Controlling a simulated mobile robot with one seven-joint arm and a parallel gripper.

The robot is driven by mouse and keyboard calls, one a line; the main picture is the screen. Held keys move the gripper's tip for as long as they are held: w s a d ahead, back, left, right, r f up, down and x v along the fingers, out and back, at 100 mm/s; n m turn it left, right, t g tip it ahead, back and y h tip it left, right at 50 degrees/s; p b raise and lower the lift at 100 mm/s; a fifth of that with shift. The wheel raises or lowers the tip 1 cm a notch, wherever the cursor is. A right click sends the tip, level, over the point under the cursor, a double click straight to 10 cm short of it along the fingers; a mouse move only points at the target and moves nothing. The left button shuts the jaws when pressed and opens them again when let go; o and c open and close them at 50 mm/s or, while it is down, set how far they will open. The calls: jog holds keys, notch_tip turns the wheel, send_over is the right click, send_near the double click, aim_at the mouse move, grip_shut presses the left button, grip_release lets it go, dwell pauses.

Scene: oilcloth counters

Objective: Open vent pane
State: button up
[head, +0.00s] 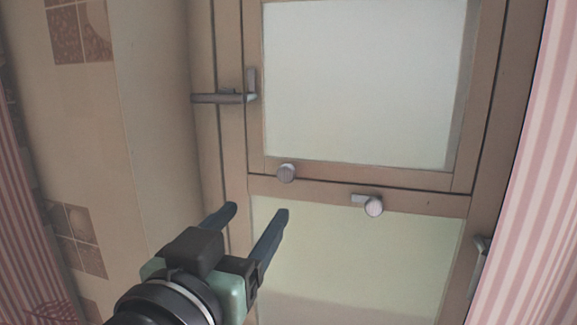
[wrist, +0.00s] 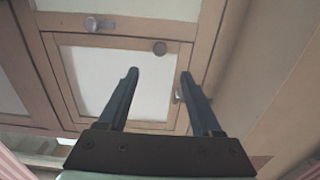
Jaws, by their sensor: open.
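The upper pane (head: 360,80) is pale glass in a tan frame and looks shut against it. My gripper (head: 257,209) is open and empty, below the handle and knob, touching neither as far as I can tell.
A lower pane (head: 350,255) has its own round knob (head: 373,205) near its top edge. Another handle (head: 477,265) is at the lower right. Pink striped curtains (head: 545,170) hang at both sides, and a tiled wall (head: 90,120) stands left.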

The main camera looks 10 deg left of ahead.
aim_at(285, 175)
jog(key=w+p, duration=0.1)
jog(key=w, duration=0.2)
jog(key=w+p, duration=0.2)
jog(key=w, duration=0.2)
jog(key=w+p, duration=0.2)
jog(key=w, duration=0.2)
jog(key=shift+w+d+r, duration=0.1)
jog(key=shift+w+d, duration=0.15)
jog(key=shift+w, duration=0.5)
grip_shut()
dwell(0.5)
